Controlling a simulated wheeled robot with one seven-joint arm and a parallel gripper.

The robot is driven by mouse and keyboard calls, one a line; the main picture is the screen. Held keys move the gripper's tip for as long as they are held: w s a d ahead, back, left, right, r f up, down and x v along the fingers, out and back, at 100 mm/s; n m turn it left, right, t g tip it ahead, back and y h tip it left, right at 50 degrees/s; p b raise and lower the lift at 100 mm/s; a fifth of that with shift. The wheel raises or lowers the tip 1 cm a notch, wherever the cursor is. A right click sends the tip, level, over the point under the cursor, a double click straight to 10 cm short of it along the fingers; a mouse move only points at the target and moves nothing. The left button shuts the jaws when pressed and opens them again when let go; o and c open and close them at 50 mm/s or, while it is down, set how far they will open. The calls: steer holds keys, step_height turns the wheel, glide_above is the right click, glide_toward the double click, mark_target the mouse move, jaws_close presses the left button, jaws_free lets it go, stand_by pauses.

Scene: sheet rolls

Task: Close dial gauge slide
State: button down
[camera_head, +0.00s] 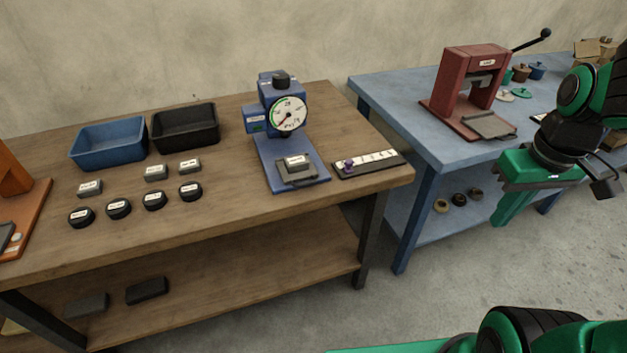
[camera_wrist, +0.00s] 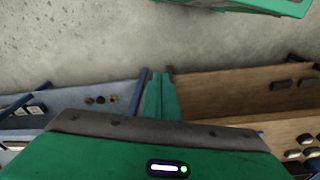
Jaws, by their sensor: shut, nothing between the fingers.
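The blue dial gauge (camera_head: 266,118) stands on the right part of the wooden table in the head view. Its white round dial (camera_head: 288,114) faces front. On its blue base, a grey slide (camera_head: 297,175) sits toward the front and carries a small labelled grey block (camera_head: 297,161). My gripper (camera_head: 502,222) is at the right, in front of the blue table and well apart from the gauge. It points down and its fingers are together and empty. In the wrist view the green fingers (camera_wrist: 160,98) show close together; the gauge cannot be made out there.
A labelled strip with a purple knob (camera_head: 348,165) lies right of the gauge. Blue (camera_head: 108,160) and black (camera_head: 186,143) bins stand left, with several black pucks and grey blocks before them. A red press (camera_head: 468,85) stands on the blue table (camera_head: 400,105). Floor between tables and me is clear.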

steer(key=w+a+n+t+y, duration=0.1)
steer(key=w+a+n+y, duration=0.1)
steer(key=w+a+n, duration=0.45)
steer(key=w+a+f+n+t+y, duration=0.1)
steer(key=w+a+n+y, duration=0.15)
steer(key=a+n, duration=0.7)
steer(key=w+a+n+y, duration=0.1)
steer(key=w+a+n, duration=0.4)
steer(key=a, duration=0.7)
steer(key=w+a+f, duration=0.5)
steer(key=w+f, duration=0.2)
steer(key=f, duration=0.2)
steer(key=shift+w+a+m+t, duration=0.25)
steer(key=shift+a+m+t, duration=0.05)
steer(key=shift+a+m, duration=0.1)
